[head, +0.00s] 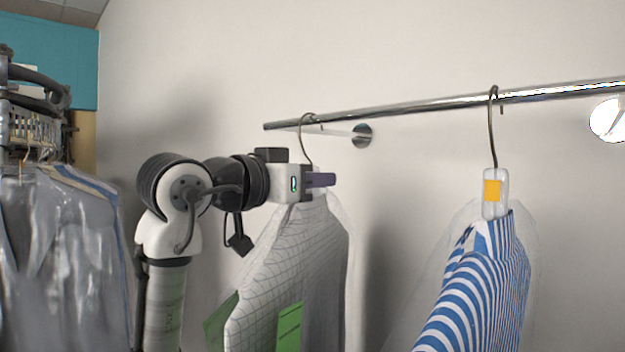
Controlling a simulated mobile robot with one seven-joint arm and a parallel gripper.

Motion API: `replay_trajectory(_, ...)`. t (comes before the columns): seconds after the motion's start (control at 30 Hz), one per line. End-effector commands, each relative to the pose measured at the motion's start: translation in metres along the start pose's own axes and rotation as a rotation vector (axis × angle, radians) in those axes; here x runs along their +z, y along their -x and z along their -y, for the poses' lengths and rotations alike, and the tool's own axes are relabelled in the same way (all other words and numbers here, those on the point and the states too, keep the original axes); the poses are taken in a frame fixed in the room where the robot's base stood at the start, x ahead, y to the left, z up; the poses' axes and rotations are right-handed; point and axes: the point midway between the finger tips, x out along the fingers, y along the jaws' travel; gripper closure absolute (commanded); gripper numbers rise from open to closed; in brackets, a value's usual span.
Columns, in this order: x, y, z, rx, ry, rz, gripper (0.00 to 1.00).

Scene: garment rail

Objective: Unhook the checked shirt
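The checked shirt (285,240), white with a dark grid, hangs in a clear cover near the left end of the rail. Its hanger hook (304,140) loops over the rail (430,106). My gripper (322,180) is at the hanger's neck, just above the collar and below the hook. Its dark purple fingers overlap the neck in this view. The neck itself is mostly hidden by the gripper, and I cannot tell whether the fingers are closed on it.
A wall bracket (361,135) holds the rail. Grey covered garments (62,260) hang at the far left. Wall space between the two shirts is clear.

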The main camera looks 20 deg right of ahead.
Motion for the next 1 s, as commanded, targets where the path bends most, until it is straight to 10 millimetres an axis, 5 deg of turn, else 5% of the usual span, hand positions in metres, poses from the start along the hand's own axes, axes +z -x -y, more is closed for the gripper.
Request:
replay_trajectory(0.1, 0.000, 0.000, 0.000, 0.000, 0.000, 0.000, 1.00)
replay_trajectory(1.0, -0.020, 0.000, 0.000, 0.000, 0.000, -0.001, 1.00)
